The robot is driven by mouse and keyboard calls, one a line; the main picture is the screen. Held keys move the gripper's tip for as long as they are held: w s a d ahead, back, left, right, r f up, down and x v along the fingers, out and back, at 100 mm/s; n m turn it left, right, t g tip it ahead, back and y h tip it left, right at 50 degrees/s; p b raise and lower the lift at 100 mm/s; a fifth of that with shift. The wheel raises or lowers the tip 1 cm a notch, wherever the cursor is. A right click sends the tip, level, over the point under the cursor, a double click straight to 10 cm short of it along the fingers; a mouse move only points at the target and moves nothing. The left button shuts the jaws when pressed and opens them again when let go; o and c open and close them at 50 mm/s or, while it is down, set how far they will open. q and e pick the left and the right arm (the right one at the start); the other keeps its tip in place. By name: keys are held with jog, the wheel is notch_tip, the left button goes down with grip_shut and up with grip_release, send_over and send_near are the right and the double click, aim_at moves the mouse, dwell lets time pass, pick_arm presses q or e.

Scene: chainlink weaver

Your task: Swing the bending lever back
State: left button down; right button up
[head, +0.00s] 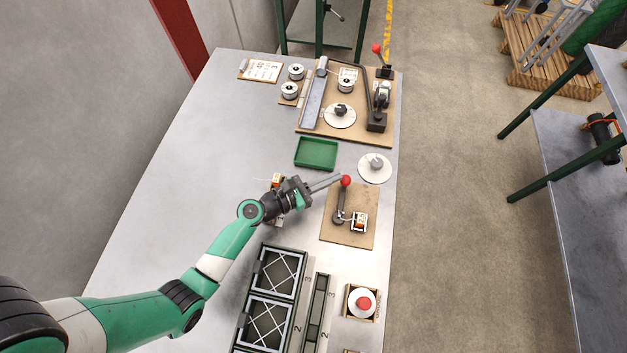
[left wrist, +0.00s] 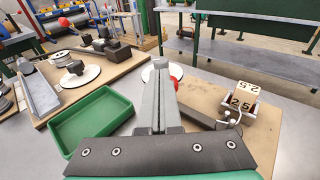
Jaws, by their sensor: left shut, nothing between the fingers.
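A lever with a red ball knob (head: 345,181) stands on a small brown board (head: 367,234) right of the table's middle. Its dark arm (head: 341,202) runs from the knob to a pivot near a small block marked 25 (left wrist: 243,97). My left gripper (head: 336,179) is shut and empty, its fingertips at the left side of the knob. In the left wrist view the fingers (left wrist: 158,88) partly hide the knob (left wrist: 176,72); whether they touch it I cannot tell. My right gripper is not in view.
A green tray (head: 317,153) and a white dial disc (head: 375,168) lie beyond the gripper. A larger board (head: 306,131) with spools and another red-knobbed lever (head: 377,48) stands at the back. Nearer are black-framed racks (head: 276,252) and a red button (head: 364,303).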

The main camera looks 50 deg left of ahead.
pick_arm(q)
jog(key=s+d+r+p, duration=0.3)
jog(key=s+r, duration=0.2)
jog(key=s, duration=0.1)
jog(key=s+d+r+p, duration=0.2)
jog(key=s+r+p, duration=0.1)
jog(key=s+r, duration=0.2)
jog(key=shift+s+d+p, duration=0.4)
jog(key=shift+s, duration=0.55)
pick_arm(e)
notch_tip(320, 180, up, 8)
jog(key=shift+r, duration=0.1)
